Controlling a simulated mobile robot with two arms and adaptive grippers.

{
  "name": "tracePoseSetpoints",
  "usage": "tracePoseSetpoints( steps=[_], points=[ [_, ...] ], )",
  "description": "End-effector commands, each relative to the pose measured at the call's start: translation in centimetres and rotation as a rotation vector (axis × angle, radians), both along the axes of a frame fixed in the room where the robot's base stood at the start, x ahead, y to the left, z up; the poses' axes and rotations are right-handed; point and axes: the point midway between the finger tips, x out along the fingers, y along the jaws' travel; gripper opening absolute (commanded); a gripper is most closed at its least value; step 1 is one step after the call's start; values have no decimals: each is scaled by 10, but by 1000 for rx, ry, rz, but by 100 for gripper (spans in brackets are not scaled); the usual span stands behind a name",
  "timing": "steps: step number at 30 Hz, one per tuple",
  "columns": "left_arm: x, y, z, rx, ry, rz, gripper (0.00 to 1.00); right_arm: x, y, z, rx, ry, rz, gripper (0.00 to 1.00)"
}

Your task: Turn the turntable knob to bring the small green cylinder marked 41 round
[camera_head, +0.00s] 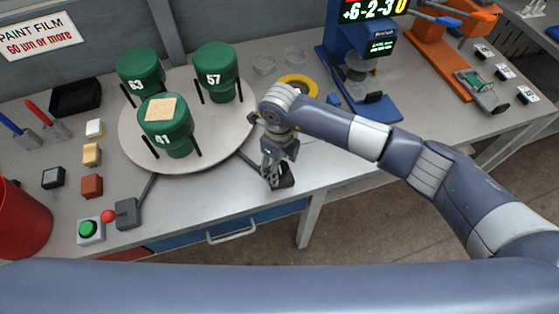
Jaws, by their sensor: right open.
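Three green cylinders stand on the round, pale turntable (215,140). The front one (168,130) has a tan patch on top and a number that reads like 61 or 41. The back left one (141,72) reads like 53 or 63, and the back right one (217,68) reads 57. A rod runs from the turntable to a dark block (286,180) by the table's front edge. My right gripper (270,178) is open, pointing down at this block and partly covering it; contact cannot be told. Another rod leads to a grey box (128,213) with a red ball knob (108,216). My left gripper is out of view.
A green push button (90,230), small blocks (92,155), a black tray (75,97) and a red bin (20,220) are at the left. A yellow ring (298,86) and blue gauge stand (375,100) are behind my right arm.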

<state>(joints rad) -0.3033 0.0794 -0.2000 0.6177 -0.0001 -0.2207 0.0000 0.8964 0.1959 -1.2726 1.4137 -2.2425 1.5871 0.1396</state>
Motion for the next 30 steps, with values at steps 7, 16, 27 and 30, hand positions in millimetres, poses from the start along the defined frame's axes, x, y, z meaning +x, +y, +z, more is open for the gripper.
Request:
tracePoseSetpoints(
  steps=[7,16,27,30],
  points=[
    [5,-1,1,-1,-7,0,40,0,0,-4,-1,-1,0,63],
    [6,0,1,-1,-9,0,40,0,0,-3,-1,-1,0,18],
    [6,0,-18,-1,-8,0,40,1,0,-7,1,-4,86,18],
    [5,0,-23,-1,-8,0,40,1,0,-6,0,-4,126,18]
  ],
)
